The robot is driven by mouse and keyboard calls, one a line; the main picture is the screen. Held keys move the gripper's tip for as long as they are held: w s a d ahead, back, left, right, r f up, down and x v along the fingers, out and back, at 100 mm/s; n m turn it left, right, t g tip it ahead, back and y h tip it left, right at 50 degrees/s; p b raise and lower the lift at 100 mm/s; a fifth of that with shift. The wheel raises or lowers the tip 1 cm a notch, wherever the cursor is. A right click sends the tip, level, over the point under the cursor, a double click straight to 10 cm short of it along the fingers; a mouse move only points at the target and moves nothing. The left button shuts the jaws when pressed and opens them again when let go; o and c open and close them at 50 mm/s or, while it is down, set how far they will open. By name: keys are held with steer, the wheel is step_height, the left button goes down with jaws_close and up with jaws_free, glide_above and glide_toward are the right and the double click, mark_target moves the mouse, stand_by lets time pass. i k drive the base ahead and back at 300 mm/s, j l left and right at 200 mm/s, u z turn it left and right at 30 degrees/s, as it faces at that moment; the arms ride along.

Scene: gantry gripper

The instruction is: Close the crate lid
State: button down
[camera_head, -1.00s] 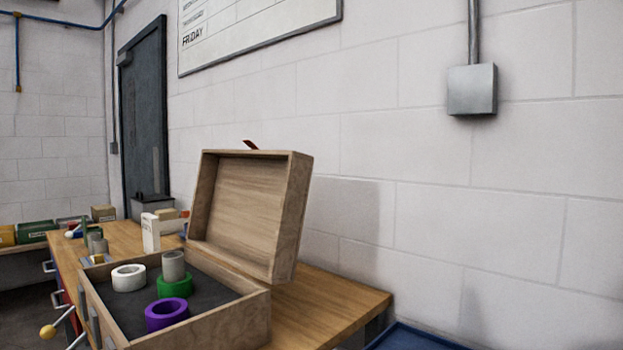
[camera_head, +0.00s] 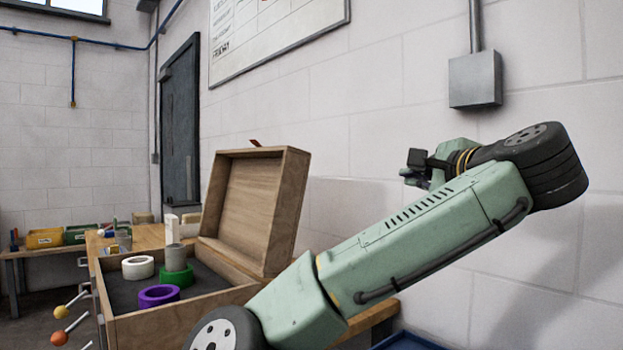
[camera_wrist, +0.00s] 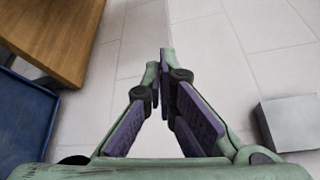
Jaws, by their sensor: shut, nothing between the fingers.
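The wooden crate (camera_head: 185,322) stands on the workbench in the head view, at the lower left. Rolls of tape lie inside: white (camera_head: 138,267), purple (camera_head: 159,295), green (camera_head: 177,277), and a grey one (camera_head: 175,257) on the green. My gripper (camera_head: 408,170) is to the right of the lid, near the wall, apart from it. In the wrist view my gripper (camera_wrist: 162,68) is shut and empty, with its fingertips together.
The wooden workbench (camera_wrist: 62,35) and a blue surface (camera_wrist: 22,115) show at the left in the wrist view. A grey wall box (camera_head: 475,79) is above my arm. Small items, including a white box (camera_head: 171,228), stand behind the crate.

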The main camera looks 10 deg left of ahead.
mark_target(252, 206)
steer(key=i+j, duration=0.6)
steer(key=i, duration=0.15)
